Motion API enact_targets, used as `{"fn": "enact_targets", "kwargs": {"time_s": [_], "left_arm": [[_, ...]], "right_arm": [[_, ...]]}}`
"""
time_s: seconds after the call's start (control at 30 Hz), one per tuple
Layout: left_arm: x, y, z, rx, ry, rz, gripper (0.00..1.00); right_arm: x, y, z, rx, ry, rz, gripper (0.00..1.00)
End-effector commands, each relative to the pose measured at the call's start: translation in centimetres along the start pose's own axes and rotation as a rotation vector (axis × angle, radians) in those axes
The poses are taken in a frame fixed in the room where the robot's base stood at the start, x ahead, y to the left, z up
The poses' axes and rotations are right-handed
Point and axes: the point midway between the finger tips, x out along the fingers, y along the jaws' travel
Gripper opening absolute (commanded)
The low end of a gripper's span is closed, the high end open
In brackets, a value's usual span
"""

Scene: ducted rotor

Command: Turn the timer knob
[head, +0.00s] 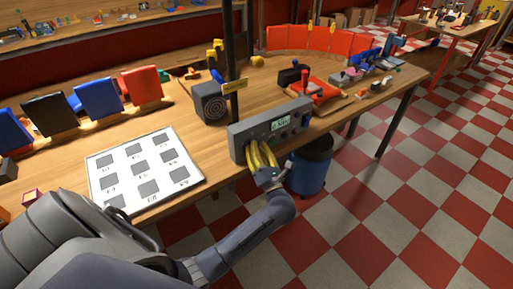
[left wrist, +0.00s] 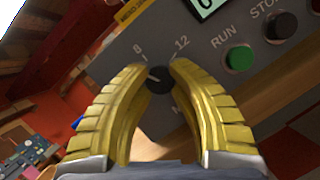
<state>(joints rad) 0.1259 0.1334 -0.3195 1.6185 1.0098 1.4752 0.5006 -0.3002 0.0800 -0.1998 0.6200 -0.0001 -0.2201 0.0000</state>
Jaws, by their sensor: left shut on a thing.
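The timer box is a grey control panel (head: 270,127) at the table's front edge, with a small lit display (head: 281,123). My left gripper (head: 255,147) reaches its lower left face with yellow fingers, which hide the knob in the head view. In the left wrist view the dark round timer knob (left wrist: 159,82) sits between the two yellow fingertips (left wrist: 160,68), and the gripper is shut on it. A light pointer line on the knob points up and left. The dial numbers 8 and 12 show above it. My right gripper is out of view.
A green RUN button (left wrist: 240,58) and a dark STOP button (left wrist: 282,25) are right of the knob. A white labelled board (head: 145,170) lies left of the box, and a dark speaker-like box (head: 211,104) stands behind. A blue bin (head: 309,168) stands below the table edge.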

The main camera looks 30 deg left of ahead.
Motion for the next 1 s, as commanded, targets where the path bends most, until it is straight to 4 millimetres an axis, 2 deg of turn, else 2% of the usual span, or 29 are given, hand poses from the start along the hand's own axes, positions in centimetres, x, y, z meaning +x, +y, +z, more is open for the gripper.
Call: {"fn": "enact_targets", "kwargs": {"time_s": [1.0], "left_arm": [[0.36,0.31,0.68,0.882,-0.006,-0.359,0.0]], "right_arm": [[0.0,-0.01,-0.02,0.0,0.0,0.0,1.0]]}}
